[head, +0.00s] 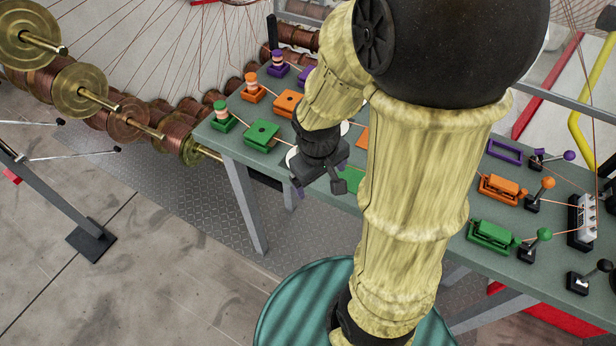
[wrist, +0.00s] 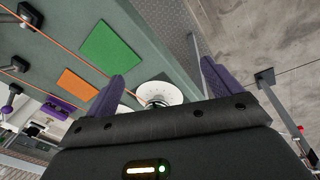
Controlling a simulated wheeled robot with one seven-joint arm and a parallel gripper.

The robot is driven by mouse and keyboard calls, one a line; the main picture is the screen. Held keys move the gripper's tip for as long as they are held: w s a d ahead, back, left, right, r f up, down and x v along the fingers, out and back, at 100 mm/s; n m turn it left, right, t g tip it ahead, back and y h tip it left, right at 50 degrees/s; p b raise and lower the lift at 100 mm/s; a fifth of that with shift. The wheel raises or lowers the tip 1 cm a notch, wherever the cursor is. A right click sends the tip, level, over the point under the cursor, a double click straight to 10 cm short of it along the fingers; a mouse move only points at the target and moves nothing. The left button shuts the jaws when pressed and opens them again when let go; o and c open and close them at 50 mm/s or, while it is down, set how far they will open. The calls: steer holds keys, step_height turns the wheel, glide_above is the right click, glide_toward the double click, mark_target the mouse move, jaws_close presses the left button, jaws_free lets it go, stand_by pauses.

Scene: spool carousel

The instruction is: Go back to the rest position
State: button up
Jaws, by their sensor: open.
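My gripper (head: 318,188) hangs over the left part of the grey-green table (head: 233,147) in the head view, with my arm crossing the middle of the picture. In the wrist view my gripper (wrist: 167,77) has its two purple fingers spread wide apart. A white round piece (wrist: 160,93) shows between and beyond them; I cannot tell how far below it is. Nothing is visibly gripped. My arm hides much of the table's middle in the head view.
Green (head: 262,136) and orange (head: 288,102) blocks stand near my gripper. Orange (head: 502,189) and green (head: 492,236) holders and several levers stand at the right. Thin threads cross the table. Large brass-ended spools (head: 80,90) stand at left. The floor at lower left is mostly clear.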

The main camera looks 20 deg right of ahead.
steer(key=a+m, duration=0.1)
steer(key=a+r+m+y, duration=0.1)
steer(key=a+m+t, duration=0.1)
steer(key=shift+s+r, duration=0.2)
steer(key=shift+s, duration=0.15)
steer(key=shift+w+p+v, duration=0.25)
steer(key=shift+p+v, duration=0.9)
steer(key=shift+p, duration=0.05)
